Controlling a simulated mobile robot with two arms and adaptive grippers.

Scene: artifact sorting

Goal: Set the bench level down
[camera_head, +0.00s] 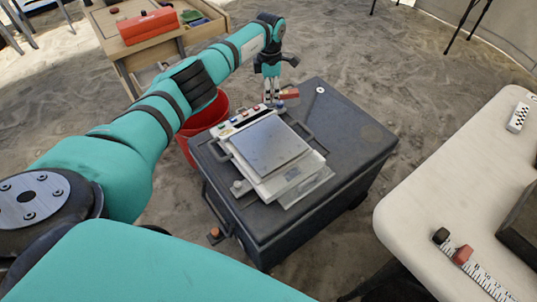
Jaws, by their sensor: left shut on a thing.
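My left gripper (272,98) points down over the far edge of the black case top, just behind the scale. It is shut on a small orange-red piece (289,94), which sticks out to the right of the fingers. This piece appears to be the bench level; the fingers hide part of it. I cannot tell whether it touches the case top. My right gripper is not in view.
A scale (272,146) with a grey plate and coloured buttons sits on the black case (355,140). A red bucket (207,112) stands behind the case. A pale table (420,195) at right holds a scale bar (482,276). A wooden table (160,40) holds a red box (148,26).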

